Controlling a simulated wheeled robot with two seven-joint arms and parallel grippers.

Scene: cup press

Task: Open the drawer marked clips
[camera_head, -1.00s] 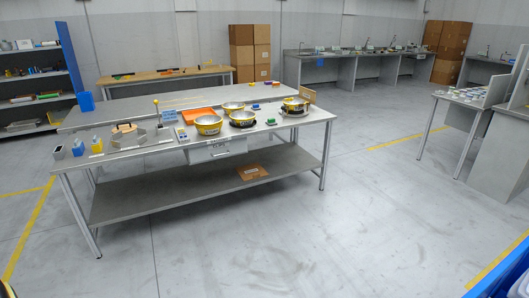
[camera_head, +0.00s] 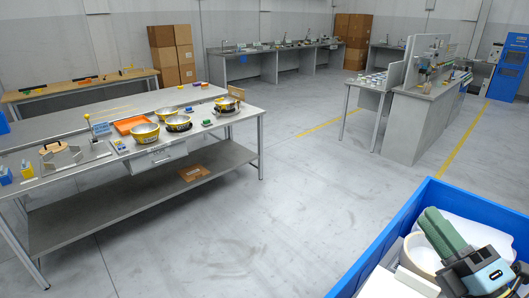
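A grey drawer (camera_head: 160,159) hangs under the near table (camera_head: 80,175), left of centre. It looks shut, with a small label on its front that is too small to read, so I cannot tell whether it says clips. My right gripper (camera_head: 463,258) is at the lower right, over a blue-walled bin (camera_head: 372,252) and far from the drawer. Its fingers cannot be made out clearly, so I cannot tell if it is open or shut. A green object (camera_head: 446,234) shows beside it; I cannot tell if it is held. My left gripper is out of view.
Yellow-sided bowls (camera_head: 145,133) and an orange tray (camera_head: 130,124) stand on the table above the drawer. A cardboard box (camera_head: 192,173) lies on its lower shelf. Open floor (camera_head: 290,200) lies between table and bin. A grey workbench (camera_head: 420,115) stands at the right.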

